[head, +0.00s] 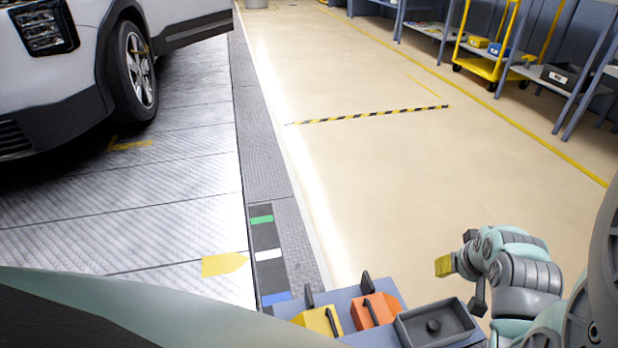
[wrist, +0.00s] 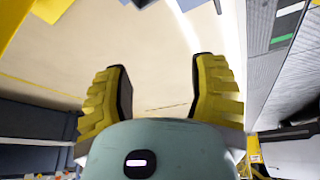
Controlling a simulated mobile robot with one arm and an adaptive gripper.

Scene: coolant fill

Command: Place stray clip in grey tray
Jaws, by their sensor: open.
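The grey tray (head: 405,334) sits at the bottom of the head view, on the right of a blue-grey surface. A dark round piece (head: 434,326) stands inside it. My gripper (head: 446,266) is above and behind the tray, apart from it, with a yellow fingertip showing. In the wrist view my gripper (wrist: 160,88) has its two yellow fingers wide apart, with nothing between them. I cannot pick out a stray clip for certain in either view.
An orange block (head: 383,307) and a yellow block (head: 318,321) with dark upright parts stand left of the tray. A car (head: 60,95) stands at the far left. A yellow trolley (head: 485,65) and shelves are at the back right. The middle floor is clear.

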